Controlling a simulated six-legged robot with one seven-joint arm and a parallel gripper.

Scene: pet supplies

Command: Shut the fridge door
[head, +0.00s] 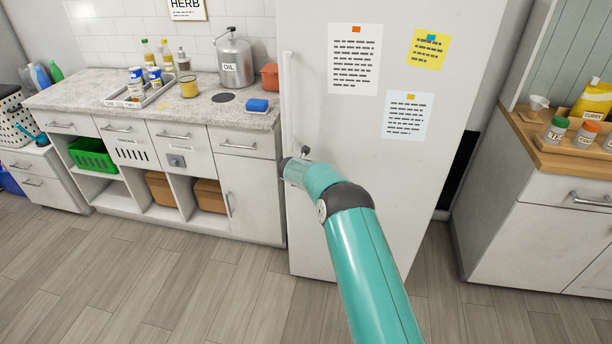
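The white fridge door (345,200) fills the middle of the head view, with paper notes on its front. Its long vertical handle (289,95) runs along the left edge. The door looks flat and close to the line of the counter fronts; I cannot tell whether it is fully shut or slightly ajar. My teal arm reaches up across the lower part of the door. My gripper (300,156) is at the door's left edge, near the lower end of the handle. It is mostly hidden by the arm, and its fingers and any contact are unclear.
A cabinet (545,230) with a wooden tray (560,155) of jars stands at right, beyond a dark gap. The wooden floor (150,275) in front is clear.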

